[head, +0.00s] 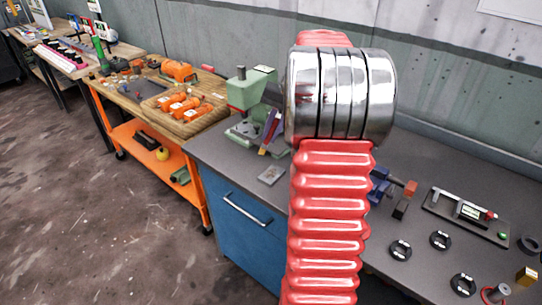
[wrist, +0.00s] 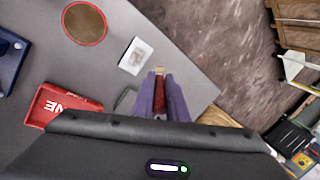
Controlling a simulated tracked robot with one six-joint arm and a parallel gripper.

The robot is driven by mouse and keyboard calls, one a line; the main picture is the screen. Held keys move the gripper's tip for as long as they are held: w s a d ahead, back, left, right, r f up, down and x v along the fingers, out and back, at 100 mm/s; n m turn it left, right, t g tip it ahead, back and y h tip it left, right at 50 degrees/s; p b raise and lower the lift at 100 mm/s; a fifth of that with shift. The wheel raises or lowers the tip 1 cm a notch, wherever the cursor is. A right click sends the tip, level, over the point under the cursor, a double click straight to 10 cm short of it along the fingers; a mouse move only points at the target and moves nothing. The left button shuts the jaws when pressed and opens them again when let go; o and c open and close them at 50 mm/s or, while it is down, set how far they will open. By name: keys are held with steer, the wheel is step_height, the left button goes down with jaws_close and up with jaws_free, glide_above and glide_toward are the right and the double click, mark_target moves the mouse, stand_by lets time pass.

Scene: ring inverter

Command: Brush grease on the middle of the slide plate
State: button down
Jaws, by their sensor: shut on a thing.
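The slide plate (head: 271,175) is a small pale grey plate lying flat near the left front edge of the grey bench. It also shows in the wrist view (wrist: 135,56), with a lighter patch in its middle. My gripper (wrist: 160,84) has purple fingers and is shut on a brush (wrist: 160,104) with a red handle; its tan tip (wrist: 160,70) points past the fingers. In the wrist picture the tip appears just right of and below the plate; I cannot tell its height. In the head view the fingers (head: 270,129) show partly behind my red arm.
A green machine (head: 250,92) stands behind the plate. A red tray (wrist: 66,104) and a round brown disc with a red rim (wrist: 85,23) lie on the bench. A caliper (head: 465,210) and several black rings lie at right. An orange cart (head: 150,150) stands left.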

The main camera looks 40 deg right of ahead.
steer(key=s+d+r, duration=0.3)
steer(key=s+r, duration=0.1)
steer(key=s, duration=0.1)
steer(key=shift+d, duration=0.3)
steer(key=shift+s+f, duration=0.1)
steer(key=shift+f, duration=0.05)
steer(key=shift+f, duration=2.4)
steer(key=shift+a, duration=0.1)
